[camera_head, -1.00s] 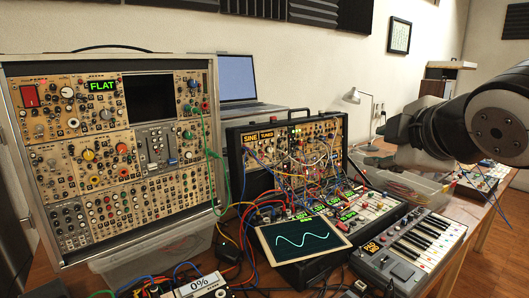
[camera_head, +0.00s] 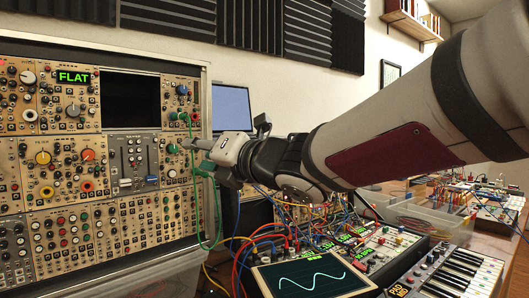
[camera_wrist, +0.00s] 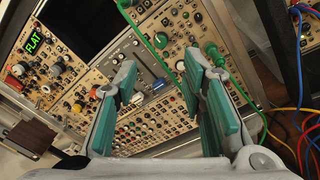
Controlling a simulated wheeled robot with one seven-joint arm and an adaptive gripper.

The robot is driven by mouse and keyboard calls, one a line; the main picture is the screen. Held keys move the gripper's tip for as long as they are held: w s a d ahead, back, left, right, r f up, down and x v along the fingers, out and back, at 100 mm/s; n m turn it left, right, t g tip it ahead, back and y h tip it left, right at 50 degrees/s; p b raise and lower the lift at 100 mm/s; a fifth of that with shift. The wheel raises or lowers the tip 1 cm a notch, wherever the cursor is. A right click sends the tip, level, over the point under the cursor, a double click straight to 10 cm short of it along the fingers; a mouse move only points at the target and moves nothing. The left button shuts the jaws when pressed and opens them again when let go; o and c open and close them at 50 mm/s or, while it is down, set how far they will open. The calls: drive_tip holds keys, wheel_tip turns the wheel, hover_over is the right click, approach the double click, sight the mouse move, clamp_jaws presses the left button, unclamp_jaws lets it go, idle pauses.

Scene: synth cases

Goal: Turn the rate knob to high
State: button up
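The tall synth case panel (camera_head: 110,212) fills the left of the head view, with many knobs and a green display (camera_head: 73,77) reading FLAT. I cannot read which knob is labelled rate. My gripper (camera_head: 192,145) is at the panel's right edge, in front of the right-hand modules. In the wrist view my gripper (camera_wrist: 163,72) is open, with two teal-padded fingers apart and nothing between them. A green knob (camera_wrist: 160,40) lies just beyond the gap, and a green plug or knob (camera_wrist: 213,50) lies by the right finger. A blue knob (camera_head: 182,90) sits above the gripper.
Green cables (camera_head: 219,205) hang at the panel's right edge near the gripper. A laptop (camera_head: 231,107) stands behind. A tilted waveform screen (camera_head: 312,276), a keyboard (camera_head: 462,270) and many patch cables crowd the table to the right.

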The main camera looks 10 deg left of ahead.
sight(175, 149)
drive_tip(key=x, duration=1)
drive_tip(key=shift+w+a, duration=0.15)
drive_tip(key=shift+c, duration=0.4)
clamp_jaws()
